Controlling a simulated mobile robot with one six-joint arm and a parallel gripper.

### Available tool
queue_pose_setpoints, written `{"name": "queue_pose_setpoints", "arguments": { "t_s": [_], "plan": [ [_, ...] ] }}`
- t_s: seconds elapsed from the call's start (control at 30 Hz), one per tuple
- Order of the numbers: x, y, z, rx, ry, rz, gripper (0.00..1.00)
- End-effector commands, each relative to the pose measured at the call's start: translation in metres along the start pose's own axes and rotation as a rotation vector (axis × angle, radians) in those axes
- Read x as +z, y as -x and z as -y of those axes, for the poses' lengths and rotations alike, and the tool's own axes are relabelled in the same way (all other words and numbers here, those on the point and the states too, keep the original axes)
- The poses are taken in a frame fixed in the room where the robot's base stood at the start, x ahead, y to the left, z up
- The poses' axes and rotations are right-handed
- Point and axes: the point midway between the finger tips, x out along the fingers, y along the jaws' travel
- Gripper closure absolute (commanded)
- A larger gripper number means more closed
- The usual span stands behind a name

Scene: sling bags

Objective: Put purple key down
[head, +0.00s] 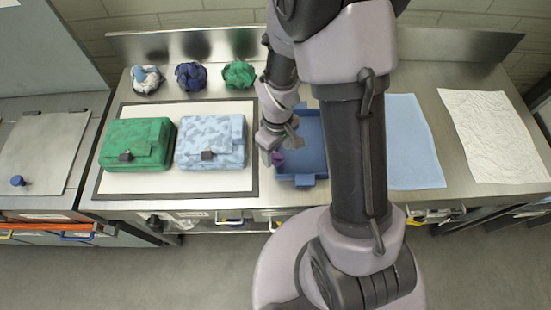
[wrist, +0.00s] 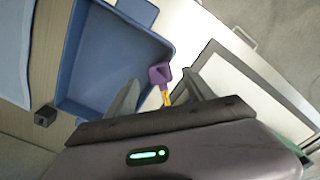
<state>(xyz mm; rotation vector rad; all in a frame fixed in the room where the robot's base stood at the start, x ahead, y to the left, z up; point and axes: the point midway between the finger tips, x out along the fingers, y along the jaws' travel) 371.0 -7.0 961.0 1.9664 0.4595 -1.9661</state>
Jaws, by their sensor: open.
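The purple key (head: 277,158) shows at my gripper, by the left edge of the blue tray (head: 303,180). In the wrist view the key (wrist: 160,75) has a purple head and a yellow shaft, and lies between my fingers, overlapping the tray's corner in the picture. My gripper (head: 279,149) is low over the counter at the tray's left side. In the wrist view my gripper (wrist: 162,80) has its fingers apart on either side of the key. I cannot tell whether the key touches a finger or what it rests on. My arm hides much of the tray in the head view.
A green bag (head: 137,140) and a light blue bag (head: 211,138) lie on a white, dark-edged mat (head: 170,185) at left. Several crumpled cloths (head: 191,76) stand behind them. A blue cloth (head: 411,140) and a white cloth (head: 492,135) lie flat at right.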

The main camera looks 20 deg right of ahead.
Motion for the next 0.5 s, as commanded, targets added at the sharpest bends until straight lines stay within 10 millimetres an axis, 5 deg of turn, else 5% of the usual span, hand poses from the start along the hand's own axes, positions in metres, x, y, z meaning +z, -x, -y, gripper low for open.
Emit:
{"name": "queue_pose_setpoints", "arguments": {
  "t_s": [0.1,0.37,0.5],
  "plan": [
    [0.000,-0.022,0.000,0.000,-0.001,0.001,0.38],
    [-0.001,-0.023,0.000,0.001,-0.001,-0.002,0.40],
    [-0.001,-0.023,0.000,0.001,-0.001,-0.002,0.68]
  ]
}}
